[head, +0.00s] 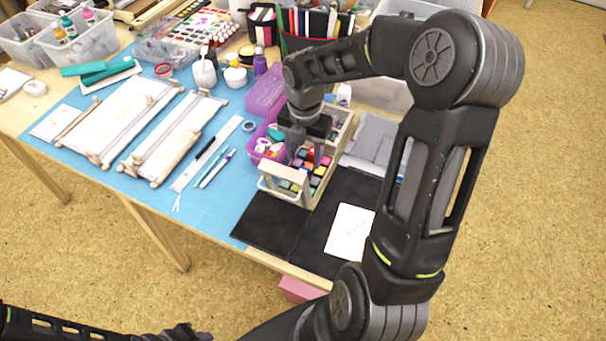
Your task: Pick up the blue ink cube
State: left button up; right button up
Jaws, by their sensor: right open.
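A wooden box (307,203) of small coloured ink cubes (322,170) stands on the table at the black mats. The cubes are too small here to tell surely which one is the blue ink cube, and my right gripper hides some of them. My right gripper (306,156) is open and points down over the box, its fingertips at or just above the cubes. Contact cannot be told. Part of my left arm and gripper (182,334) shows at the bottom edge, away from the table; its fingers are not clear.
Black mats (268,226) with a white paper (350,233) lie in front. Pens, a ruler and wooden frames (172,138) lie on the blue mat (225,192). Bottles and trays crowd the back.

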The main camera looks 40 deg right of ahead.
aim_at(303, 167)
jog(key=shift+w+a+f, duration=0.1)
jog(key=shift+a+f, duration=0.05)
jog(key=shift+f, duration=2.45)
grip_shut()
